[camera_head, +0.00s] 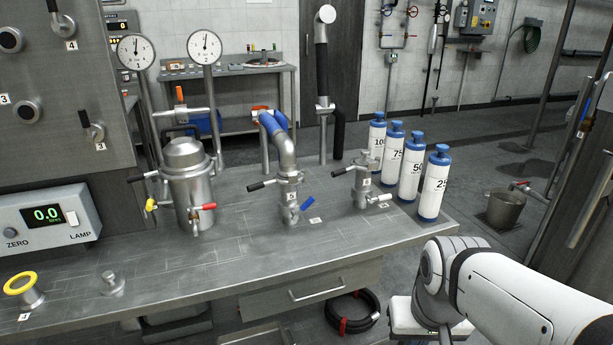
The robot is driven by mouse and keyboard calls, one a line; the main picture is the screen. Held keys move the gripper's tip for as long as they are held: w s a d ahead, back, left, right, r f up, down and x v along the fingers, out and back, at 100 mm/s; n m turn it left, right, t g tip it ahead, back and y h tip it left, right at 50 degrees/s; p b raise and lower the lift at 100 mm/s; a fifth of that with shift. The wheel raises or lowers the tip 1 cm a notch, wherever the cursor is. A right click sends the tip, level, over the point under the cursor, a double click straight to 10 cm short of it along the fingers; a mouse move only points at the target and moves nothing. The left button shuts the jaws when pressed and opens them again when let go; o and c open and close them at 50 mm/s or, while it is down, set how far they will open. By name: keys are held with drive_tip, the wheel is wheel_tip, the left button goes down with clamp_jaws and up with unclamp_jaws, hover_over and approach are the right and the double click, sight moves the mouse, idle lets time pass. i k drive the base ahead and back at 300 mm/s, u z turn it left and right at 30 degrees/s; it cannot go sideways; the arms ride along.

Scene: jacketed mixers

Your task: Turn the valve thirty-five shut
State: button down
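No label reading thirty-five can be made out, so I cannot tell which valve it is. Several small valves stand on the steel bench. The middle fitting (289,192) has a black side lever (262,185) and a blue lever (308,202) near small tags too small to read. The right fitting (362,184) has a black lever (343,171) and a white-handled valve (379,199). My gripper is not visible; only my white arm shows at lower right.
Blue-capped bottles (434,184) marked with numbers stand along the bench's right end. The bench front (230,270) is mostly clear. A black hose coil (352,312) lies below.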

sight(310, 201)
drive_tip(key=u, duration=0.2)
drive_tip(key=i, duration=1.05)
drive_tip(key=u, duration=0.05)
